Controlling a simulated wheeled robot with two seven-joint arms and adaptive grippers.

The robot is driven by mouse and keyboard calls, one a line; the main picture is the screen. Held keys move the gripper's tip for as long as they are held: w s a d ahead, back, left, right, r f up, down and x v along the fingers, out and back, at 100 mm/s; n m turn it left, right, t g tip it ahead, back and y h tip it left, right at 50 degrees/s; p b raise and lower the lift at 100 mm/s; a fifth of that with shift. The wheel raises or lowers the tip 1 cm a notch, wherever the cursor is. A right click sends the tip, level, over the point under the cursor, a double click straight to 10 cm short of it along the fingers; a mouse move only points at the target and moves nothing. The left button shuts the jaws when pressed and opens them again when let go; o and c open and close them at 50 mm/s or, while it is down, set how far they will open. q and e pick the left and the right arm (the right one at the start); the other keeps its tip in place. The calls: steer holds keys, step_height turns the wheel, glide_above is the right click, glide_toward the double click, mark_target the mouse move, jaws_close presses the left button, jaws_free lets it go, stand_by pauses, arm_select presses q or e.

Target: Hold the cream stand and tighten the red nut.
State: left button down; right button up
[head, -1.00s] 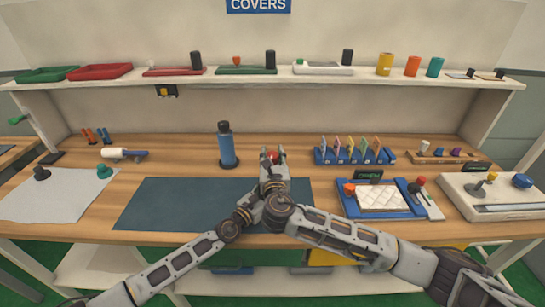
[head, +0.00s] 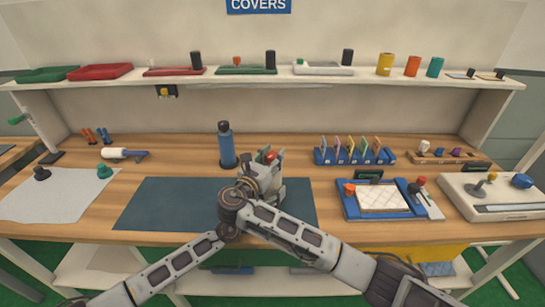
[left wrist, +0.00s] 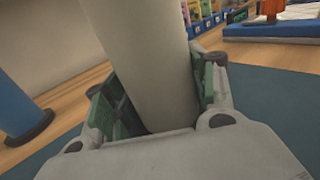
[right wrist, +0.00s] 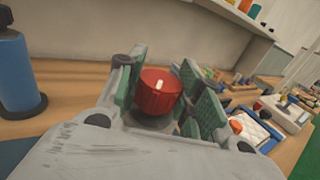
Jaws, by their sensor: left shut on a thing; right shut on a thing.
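The cream stand (left wrist: 150,55) is a thick pale post that rises between the pads of my left gripper (left wrist: 160,95) in the left wrist view. My left gripper is shut on it. The red nut (right wrist: 158,92) has ribbed sides and a white mark on top. It sits between the green pads of my right gripper (right wrist: 165,88), which is shut on it. In the head view the red nut (head: 269,156) shows just above the stacked grippers, behind the blue mat. My grippers and wrists hide most of the stand there.
A blue bottle (head: 227,148) stands close to the left of the grippers. A dark blue mat (head: 165,205) lies in front. A rack of coloured cards (head: 355,155) and a blue tray (head: 380,212) are to the right. A shelf (head: 200,80) runs across the back.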

mark_target(272, 154)
steer(key=shift+w+m+g+h, duration=0.1)
steer(key=shift+m+g+h, duration=2.25)
steer(key=shift+h, duration=0.55)
steer(key=shift+m+g+h, duration=0.4)
steer(key=shift+m+g, duration=0.05)
steer(key=o, duration=1)
steer(key=shift+o, duration=0.2)
steer(key=shift+r, duration=0.1)
steer(key=shift+r, duration=4.9)
